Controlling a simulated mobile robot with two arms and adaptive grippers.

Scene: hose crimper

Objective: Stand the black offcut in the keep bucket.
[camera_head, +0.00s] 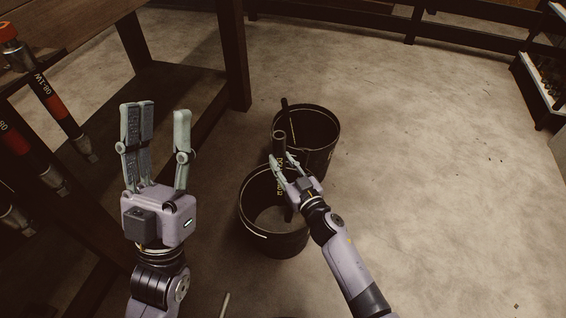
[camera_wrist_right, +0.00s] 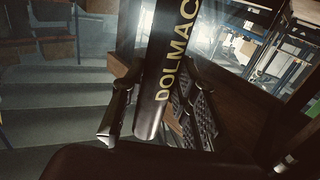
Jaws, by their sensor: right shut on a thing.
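The black offcut (camera_head: 279,147) is a dark tube with yellow lettering. My right gripper (camera_head: 285,161) is shut on it and holds it nearly upright at the near bucket (camera_head: 259,240). In the right wrist view the offcut (camera_wrist_right: 165,75) shows "DOLMAC" between the fingers (camera_wrist_right: 160,110). In the head view its lower part is partly behind my gripper; I cannot tell whether it touches the bucket floor. A far bucket (camera_head: 327,127) stands just behind the near one. I cannot read which is the keep bucket. My left gripper (camera_head: 157,112) is open and empty, left of the buckets.
A thin dark rod (camera_head: 285,108) stands in the far bucket. A wooden bench with a lower shelf (camera_head: 165,95) is at the left, with several red-marked hoses (camera_head: 48,95) hanging there. The concrete floor (camera_head: 430,170) to the right is clear. A rack (camera_head: 545,80) stands far right.

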